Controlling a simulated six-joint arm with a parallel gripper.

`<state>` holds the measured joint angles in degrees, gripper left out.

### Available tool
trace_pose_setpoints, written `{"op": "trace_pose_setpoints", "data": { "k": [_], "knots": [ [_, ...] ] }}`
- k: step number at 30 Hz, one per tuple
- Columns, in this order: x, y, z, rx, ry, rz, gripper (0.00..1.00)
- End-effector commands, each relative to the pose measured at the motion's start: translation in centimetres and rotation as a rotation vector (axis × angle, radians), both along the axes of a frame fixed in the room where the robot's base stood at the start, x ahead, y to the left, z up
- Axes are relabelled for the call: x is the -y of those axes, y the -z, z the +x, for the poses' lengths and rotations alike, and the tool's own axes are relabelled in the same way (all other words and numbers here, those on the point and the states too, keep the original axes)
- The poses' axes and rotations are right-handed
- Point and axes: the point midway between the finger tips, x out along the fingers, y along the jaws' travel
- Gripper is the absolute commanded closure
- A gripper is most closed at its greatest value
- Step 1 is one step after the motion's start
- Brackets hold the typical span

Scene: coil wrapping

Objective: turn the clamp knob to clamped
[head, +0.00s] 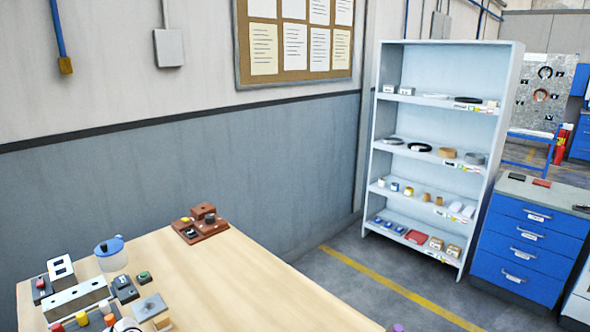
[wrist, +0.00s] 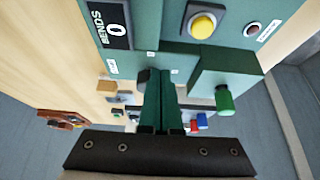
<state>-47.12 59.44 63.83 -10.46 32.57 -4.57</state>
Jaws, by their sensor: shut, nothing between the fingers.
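In the wrist view a green machine panel (wrist: 178,58) fills the top. A dark knob-like part (wrist: 143,76) sits on its lower edge between two small white labels too small to read; it may be the clamp knob, but its setting cannot be told. My gripper (wrist: 161,72) is shut and empty, its two dark green fingers together just right of this part and partly hiding it. I cannot tell whether they touch. A green knob (wrist: 225,99) sticks out of a green block to the right. Neither machine nor gripper can be made out in the head view.
The panel carries a BENDS display (wrist: 116,29) reading 0, a yellow button (wrist: 203,25) and a small dark button (wrist: 252,29). The head view shows a wooden table (head: 250,290), clear on its right, with a brown block set (head: 200,225) and a blue-lidded jar (head: 111,257).

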Motion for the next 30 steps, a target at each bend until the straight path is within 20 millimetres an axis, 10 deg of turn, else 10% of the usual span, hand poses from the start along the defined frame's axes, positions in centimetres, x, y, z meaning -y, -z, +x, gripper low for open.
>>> {"op": "trace_pose_setpoints", "data": {
  "k": [30],
  "knots": [
    [0.59,-0.01,0.94,0.0,0.001,0.0,1.0]
  ]
}}
